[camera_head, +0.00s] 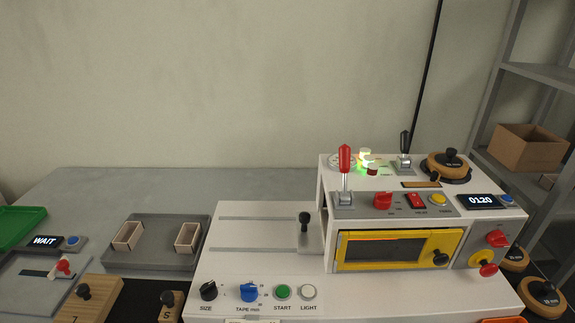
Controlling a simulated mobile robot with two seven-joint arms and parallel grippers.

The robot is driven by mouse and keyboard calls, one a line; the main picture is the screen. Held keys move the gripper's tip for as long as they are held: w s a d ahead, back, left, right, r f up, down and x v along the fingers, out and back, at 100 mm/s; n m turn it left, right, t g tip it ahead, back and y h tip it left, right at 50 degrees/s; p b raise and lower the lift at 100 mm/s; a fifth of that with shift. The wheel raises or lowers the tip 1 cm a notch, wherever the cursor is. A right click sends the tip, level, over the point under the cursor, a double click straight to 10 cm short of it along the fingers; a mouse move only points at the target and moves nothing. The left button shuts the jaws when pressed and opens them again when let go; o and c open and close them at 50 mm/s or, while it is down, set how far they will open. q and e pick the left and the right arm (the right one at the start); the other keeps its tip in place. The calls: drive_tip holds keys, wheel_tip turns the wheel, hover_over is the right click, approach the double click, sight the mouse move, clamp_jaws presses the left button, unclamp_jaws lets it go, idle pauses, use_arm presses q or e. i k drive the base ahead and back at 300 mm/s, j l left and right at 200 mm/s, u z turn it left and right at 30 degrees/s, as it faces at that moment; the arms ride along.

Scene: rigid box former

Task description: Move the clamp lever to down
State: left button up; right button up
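A lever with a red grip (345,160) stands upright on the front left of the raised white machine housing (327,247). A second lever with a black grip (405,142) stands upright farther back on the same top. A black knob on a short stem (304,219) stands on a sliding plate beside the housing. No readable label shows which of these is the clamp lever. Neither of my grippers is in view.
The front panel has a SIZE knob (208,290), a blue TAPE knob (249,291), a START button (282,291) and a LIGHT button (308,291). A yellow-framed door (338,265) is closed. A grey tray (140,262) holds two small boxes. A metal shelf (530,74) stands right.

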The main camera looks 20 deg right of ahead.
sight(344, 151)
drive_tip(key=k+l+u, duration=0.1)
drive_tip(key=l+u, duration=0.2)
drive_tip(key=l, duration=0.15)
drive_tip(key=k+l+u, duration=0.15)
drive_tip(key=l+u, duration=0.2)
drive_tip(key=k+l+u, duration=0.3)
drive_tip(key=l, duration=0.25)
drive_tip(key=k+l+u, duration=0.1)
drive_tip(key=l+u, duration=0.25)
drive_tip(key=k+l+u, duration=0.2)
drive_tip(key=k+l, duration=1.45)
drive_tip(key=l, duration=0.15)
